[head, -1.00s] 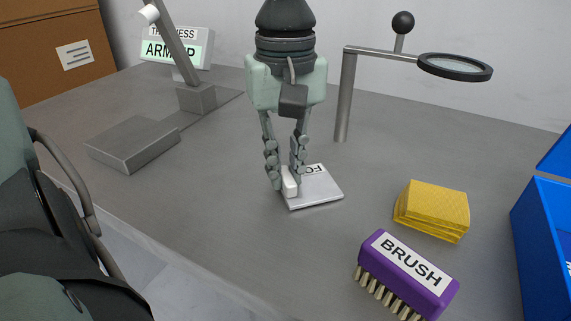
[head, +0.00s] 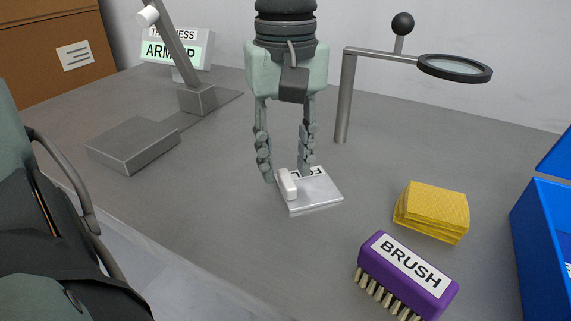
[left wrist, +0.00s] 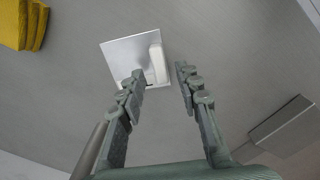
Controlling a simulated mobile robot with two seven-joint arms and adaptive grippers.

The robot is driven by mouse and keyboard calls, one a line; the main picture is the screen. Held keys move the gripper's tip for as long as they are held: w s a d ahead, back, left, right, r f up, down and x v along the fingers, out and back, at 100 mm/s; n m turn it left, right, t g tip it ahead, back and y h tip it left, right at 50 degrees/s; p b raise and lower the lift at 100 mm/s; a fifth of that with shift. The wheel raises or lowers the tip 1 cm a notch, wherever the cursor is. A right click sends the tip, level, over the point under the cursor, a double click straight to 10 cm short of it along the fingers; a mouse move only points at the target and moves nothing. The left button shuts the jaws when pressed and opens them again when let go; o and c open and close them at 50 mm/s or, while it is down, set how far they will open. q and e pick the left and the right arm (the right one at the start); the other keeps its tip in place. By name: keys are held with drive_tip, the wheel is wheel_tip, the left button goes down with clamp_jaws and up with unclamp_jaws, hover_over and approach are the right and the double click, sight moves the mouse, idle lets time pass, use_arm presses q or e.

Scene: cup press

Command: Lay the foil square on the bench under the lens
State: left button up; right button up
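The foil square (head: 320,192) is a thin silvery plate with a partly covered label and a white raised grip block (head: 287,185) along one side. It is on the grey bench, left of and nearer than the lens post; I cannot tell if it lies fully flat. The round black-rimmed lens (head: 455,68) hangs on its arm at the back right, not above the square. My left gripper (head: 286,177) points down with its fingers apart, one on each side of the block. The left wrist view shows the square (left wrist: 125,55) beyond the open fingertips (left wrist: 160,72). My right gripper is out of view.
A purple brush (head: 405,275) and a yellow stack (head: 433,210) lie at the right, near a blue box (head: 545,240). The metal lens post (head: 345,98) stands behind the square. A grey press (head: 133,143) is at the left. Bench below the lens is bare.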

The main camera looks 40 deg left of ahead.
sight(285, 175)
use_arm(q)
wheel_tip(285, 175, up, 10)
drive_tip(key=shift+r+p, duration=0.2)
drive_tip(key=shift+p, duration=0.15)
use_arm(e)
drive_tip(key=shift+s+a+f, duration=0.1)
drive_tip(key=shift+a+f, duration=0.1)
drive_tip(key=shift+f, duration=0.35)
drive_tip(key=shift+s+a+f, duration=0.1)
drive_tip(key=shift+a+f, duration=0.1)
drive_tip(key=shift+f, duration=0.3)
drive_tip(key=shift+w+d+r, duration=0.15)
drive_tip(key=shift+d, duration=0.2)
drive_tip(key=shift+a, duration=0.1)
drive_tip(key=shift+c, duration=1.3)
